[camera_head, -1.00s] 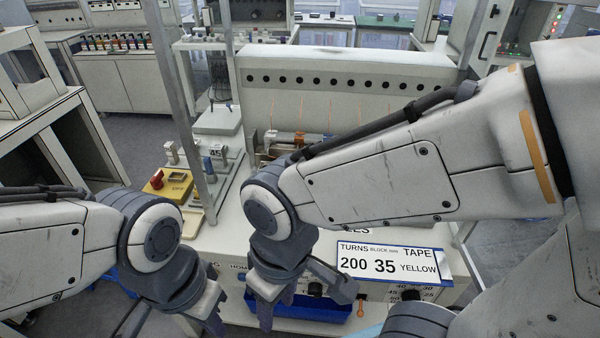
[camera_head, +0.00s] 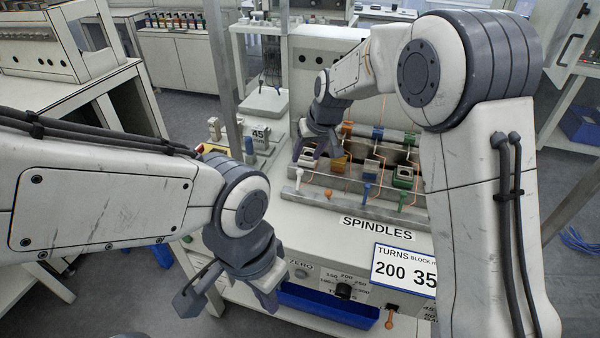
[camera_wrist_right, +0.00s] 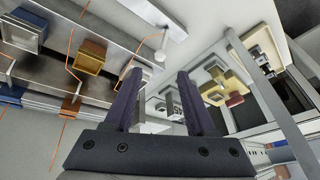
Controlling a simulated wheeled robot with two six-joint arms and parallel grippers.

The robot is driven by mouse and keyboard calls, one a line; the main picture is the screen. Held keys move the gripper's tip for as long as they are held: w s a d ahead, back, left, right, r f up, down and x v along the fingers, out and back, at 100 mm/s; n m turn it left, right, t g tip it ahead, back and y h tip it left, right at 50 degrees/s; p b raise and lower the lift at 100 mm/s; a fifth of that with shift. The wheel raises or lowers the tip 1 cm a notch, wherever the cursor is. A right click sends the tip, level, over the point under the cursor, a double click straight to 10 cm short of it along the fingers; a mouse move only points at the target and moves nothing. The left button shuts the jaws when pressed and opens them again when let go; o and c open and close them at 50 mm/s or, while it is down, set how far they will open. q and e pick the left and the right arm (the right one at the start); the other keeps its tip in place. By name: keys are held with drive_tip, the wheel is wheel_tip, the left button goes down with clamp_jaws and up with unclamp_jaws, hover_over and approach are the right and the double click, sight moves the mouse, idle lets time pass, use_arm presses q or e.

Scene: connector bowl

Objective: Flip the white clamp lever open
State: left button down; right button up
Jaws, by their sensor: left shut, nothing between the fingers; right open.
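The white clamp lever (camera_head: 299,176) stands at the left end of the front rail of the winding machine, just below my right gripper. It also shows in the right wrist view (camera_wrist_right: 160,55), beyond and between the fingertips. My right gripper (camera_head: 308,154) is open and empty, with its fingers pointing down over the left end of the spindle row; both fingers (camera_wrist_right: 160,75) show apart in the wrist view. I see no contact with the lever. My left gripper (camera_head: 269,297) is shut and empty, low in front of the machine, well away from the lever.
Orange (camera_head: 328,193), blue (camera_head: 366,190) and green (camera_head: 403,198) levers stand along the same rail to the right. Orange wires run over the spindle blocks. A blue tray (camera_head: 330,304) is on the machine's front, beside the left gripper. A metal post (camera_head: 222,75) rises at left.

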sight(300, 169)
drive_tip(key=x, duration=0.9)
drive_tip(key=shift+a+f+p, duration=0.1)
drive_tip(key=shift+f+p, duration=0.15)
drive_tip(key=shift+p, duration=0.05)
clamp_jaws()
